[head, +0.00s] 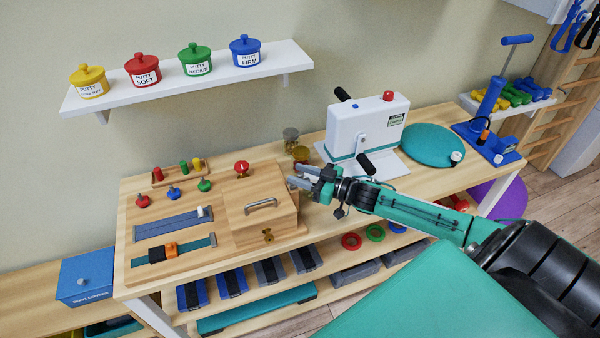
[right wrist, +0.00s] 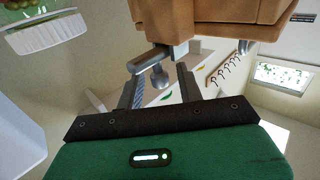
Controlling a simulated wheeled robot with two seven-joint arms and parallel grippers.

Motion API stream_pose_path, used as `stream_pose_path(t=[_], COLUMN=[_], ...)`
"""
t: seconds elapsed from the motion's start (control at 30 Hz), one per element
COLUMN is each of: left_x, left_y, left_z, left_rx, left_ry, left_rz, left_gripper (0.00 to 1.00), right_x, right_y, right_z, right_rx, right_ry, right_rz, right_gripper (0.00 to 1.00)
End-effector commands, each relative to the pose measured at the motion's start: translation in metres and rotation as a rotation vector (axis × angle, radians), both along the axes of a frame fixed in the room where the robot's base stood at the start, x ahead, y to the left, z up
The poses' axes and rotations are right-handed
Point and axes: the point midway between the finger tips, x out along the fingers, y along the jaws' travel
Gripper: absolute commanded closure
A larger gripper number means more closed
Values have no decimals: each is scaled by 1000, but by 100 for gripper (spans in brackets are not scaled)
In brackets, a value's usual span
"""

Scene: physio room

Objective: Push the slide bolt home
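The wooden box (head: 262,205) with a metal handle stands on the activity board on the table. The slide bolt (right wrist: 148,62) shows in the right wrist view as a grey metal bar with a round knob (right wrist: 159,78), against the brown wood (right wrist: 205,22). My right gripper (head: 294,176) is at the box's right side in the head view. In the right wrist view its two fingers (right wrist: 157,88) are apart, with the knob between them and gaps visible on both sides. In the head view I cannot make out the bolt behind the gripper. My left gripper is not in view.
The board (head: 130,225) also carries coloured knobs, a blue track and a strap. A white crank machine (head: 368,125) stands behind my right gripper, close to a teal disc (head: 432,143). A shelf (head: 185,85) with putty pots hangs above.

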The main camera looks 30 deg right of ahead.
Motion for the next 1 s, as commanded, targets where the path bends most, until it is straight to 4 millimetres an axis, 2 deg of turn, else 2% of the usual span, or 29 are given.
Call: stream_pose_path(t=[0.4,0.6,0.83,1.0], left_x=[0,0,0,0], left_y=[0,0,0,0], left_z=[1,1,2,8], left_rx=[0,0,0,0], left_ry=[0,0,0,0], left_rz=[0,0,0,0], left_gripper=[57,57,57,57], right_x=[4,4,5,11], right_y=[3,3,7,30], right_z=[0,0,1,2], right_rx=[0,0,1,3], right_ry=[0,0,0,-2], right_rz=[1,1,1,2], right_gripper=[63,100,100,100])
